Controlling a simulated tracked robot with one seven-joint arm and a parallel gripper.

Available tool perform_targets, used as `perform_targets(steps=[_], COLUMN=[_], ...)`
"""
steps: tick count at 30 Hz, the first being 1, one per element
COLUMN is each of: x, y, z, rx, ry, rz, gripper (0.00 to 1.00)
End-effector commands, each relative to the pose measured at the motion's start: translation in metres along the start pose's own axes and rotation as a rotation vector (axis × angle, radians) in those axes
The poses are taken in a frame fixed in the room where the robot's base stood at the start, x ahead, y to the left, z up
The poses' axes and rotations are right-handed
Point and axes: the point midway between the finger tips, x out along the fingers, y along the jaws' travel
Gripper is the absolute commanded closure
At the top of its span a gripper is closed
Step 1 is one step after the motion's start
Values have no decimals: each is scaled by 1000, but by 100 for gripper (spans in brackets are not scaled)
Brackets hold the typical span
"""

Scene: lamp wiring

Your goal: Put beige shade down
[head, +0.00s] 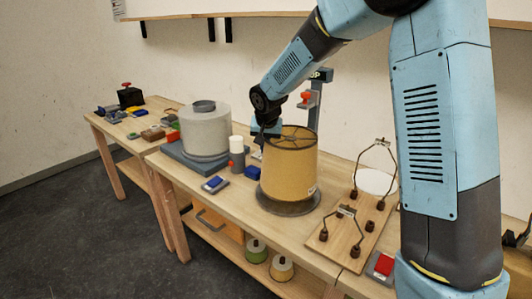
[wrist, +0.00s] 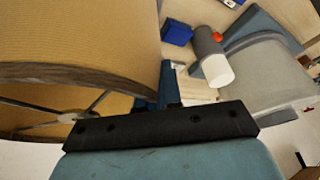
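The beige shade (head: 288,170) is a tan drum with a dark rim and a wire spider across its top. It stands upright over a dark round disc (head: 284,207) on the bench; I cannot tell if it touches the disc. My gripper (head: 262,142) is at the shade's upper left rim. In the wrist view the shade (wrist: 80,35) fills the left side, and my gripper's blue fingers (wrist: 165,88) close at its wall. The inner finger is mostly hidden by the shade.
A grey drum (head: 205,130) on a blue-grey base stands left, with a white-topped cylinder (head: 237,152) and blue blocks (head: 252,173) between. A wooden board with wire frames (head: 345,235) lies close on the right. A dark post (head: 316,100) stands behind the shade.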

Motion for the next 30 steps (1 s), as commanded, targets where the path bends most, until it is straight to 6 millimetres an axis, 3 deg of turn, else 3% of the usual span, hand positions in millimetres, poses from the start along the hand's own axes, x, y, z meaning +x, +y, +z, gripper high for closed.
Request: perform_targets(steps=[9,19,21,27,30], x=[30,33,32,32,32], y=[3,4,4,4,4], z=[13,14,14,14,14], rx=[0,1,2,2,2], ry=[-2,0,0,0,0], rz=[1,1,1,1,1], gripper=[100,100,89,70,70])
